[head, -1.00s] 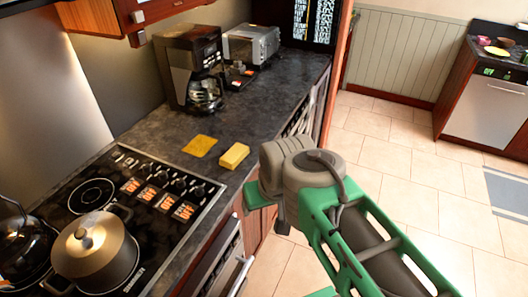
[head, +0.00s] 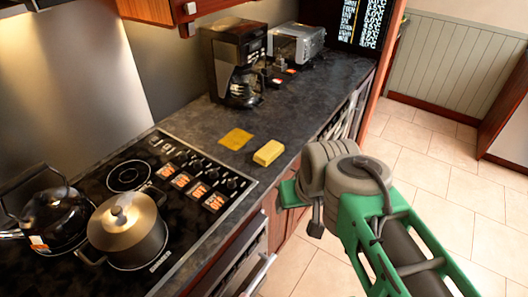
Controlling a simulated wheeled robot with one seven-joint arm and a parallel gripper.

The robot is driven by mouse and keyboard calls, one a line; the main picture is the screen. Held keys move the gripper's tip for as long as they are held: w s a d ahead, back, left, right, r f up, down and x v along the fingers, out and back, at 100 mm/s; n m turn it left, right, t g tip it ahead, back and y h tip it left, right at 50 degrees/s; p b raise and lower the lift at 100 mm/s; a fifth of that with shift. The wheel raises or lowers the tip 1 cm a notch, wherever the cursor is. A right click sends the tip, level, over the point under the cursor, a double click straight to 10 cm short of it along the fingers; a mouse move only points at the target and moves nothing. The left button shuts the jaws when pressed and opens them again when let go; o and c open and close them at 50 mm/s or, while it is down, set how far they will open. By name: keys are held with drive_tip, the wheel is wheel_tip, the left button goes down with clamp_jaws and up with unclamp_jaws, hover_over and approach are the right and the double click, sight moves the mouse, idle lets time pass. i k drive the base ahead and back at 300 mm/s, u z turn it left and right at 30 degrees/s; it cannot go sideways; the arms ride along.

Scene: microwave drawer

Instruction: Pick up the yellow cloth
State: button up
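The yellow cloth (head: 236,139) lies flat on the dark countertop, between the stove and the coffee maker. A yellow sponge-like block (head: 268,152) lies just to its right, apart from it, near the counter's front edge. My arm, green and grey, reaches in from the lower right. The end of my arm (head: 300,193) is in front of the counter edge, to the right of and nearer than the cloth. It does not touch the cloth. The fingertips cannot be made out, so I cannot tell whether my gripper is open or shut.
A stove (head: 185,187) with a pot (head: 125,230) and a black kettle (head: 45,213) is on the left. A coffee maker (head: 233,60) and a toaster oven (head: 297,43) stand at the back of the counter (head: 295,110). Tiled floor is clear at right.

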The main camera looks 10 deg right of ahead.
sight(267, 154)
drive_tip(key=u, duration=4.85)
drive_tip(key=k, duration=2.2)
drive_tip(key=z, duration=0.65)
